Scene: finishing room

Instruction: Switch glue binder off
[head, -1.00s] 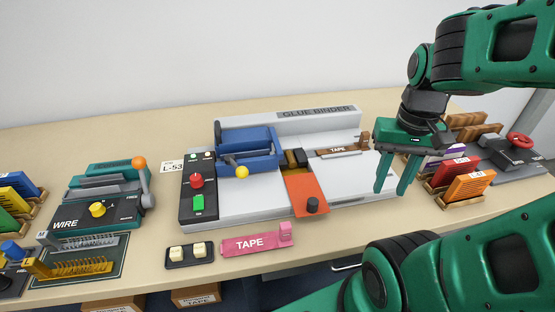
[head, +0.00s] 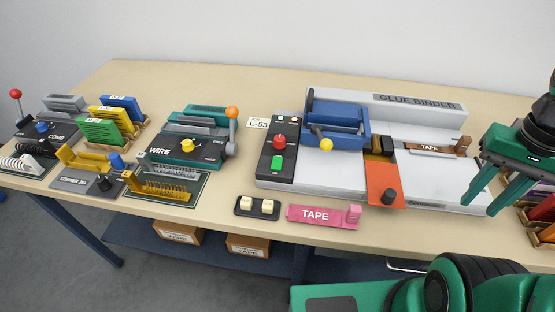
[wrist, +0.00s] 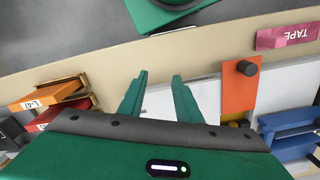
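The glue binder (head: 440,178) is a pale grey machine on the bench, labelled GLUE BINDER on its rear bar. Its dark control panel (head: 268,170) at the left end carries a red knob (head: 279,141), a green button (head: 277,162) and small indicators on top. A blue clamp (head: 338,119) with a yellow ball knob and an orange plate (head: 380,178) with a black knob are on it. My gripper (head: 482,208) is open and empty at the machine's right end, well away from the panel. The wrist view shows its spread fingers (wrist: 156,88) with the orange plate to their right.
Racks of coloured blocks stand at the far right and far left.

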